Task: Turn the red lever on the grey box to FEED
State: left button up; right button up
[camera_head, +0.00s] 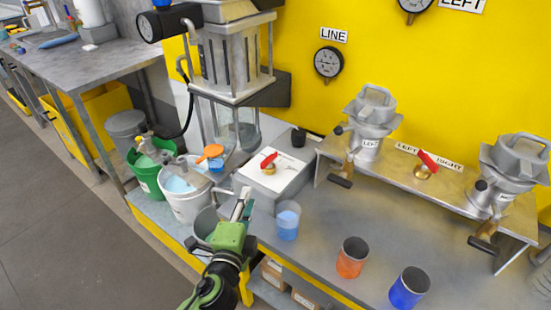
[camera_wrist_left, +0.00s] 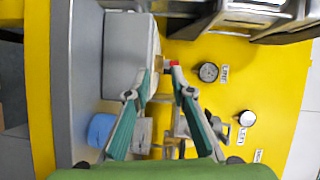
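The grey box (camera_head: 262,193) stands on the bench with a pale top. A red lever (camera_head: 268,160) sits on a brass fitting on that top, its handle slanting from lower left to upper right. The markings on the box are too small to read. My left gripper (camera_head: 243,203) is at the near left of the box, short of the lever. In the left wrist view its two fingers (camera_wrist_left: 154,90) are spread with nothing between the tips; the red lever (camera_wrist_left: 174,63) shows just beyond them, beside the grey box (camera_wrist_left: 124,50). My right gripper is not in view.
A clear cup with blue liquid (camera_head: 288,221) stands close to the box's right. An orange cup (camera_head: 352,258) and a blue cup (camera_head: 409,288) stand nearer. A second red lever (camera_head: 427,160) sits on a shelf. Buckets (camera_head: 186,203) stand left; a metal column (camera_head: 231,65) rises behind.

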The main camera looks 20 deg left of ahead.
aim_at(267, 164)
pick_arm(q)
jog(key=w, duration=0.4)
jog(key=w+d+r+m+p, duration=0.1)
jog(key=w, duration=0.4)
jog(key=w+r+m+t+h, duration=0.1)
jog(key=w, duration=0.3)
jog(key=shift+w+d+p, duration=0.3)
jog(key=shift+w+p, duration=0.05)
jog(key=shift+w, duration=0.6)
grip_shut()
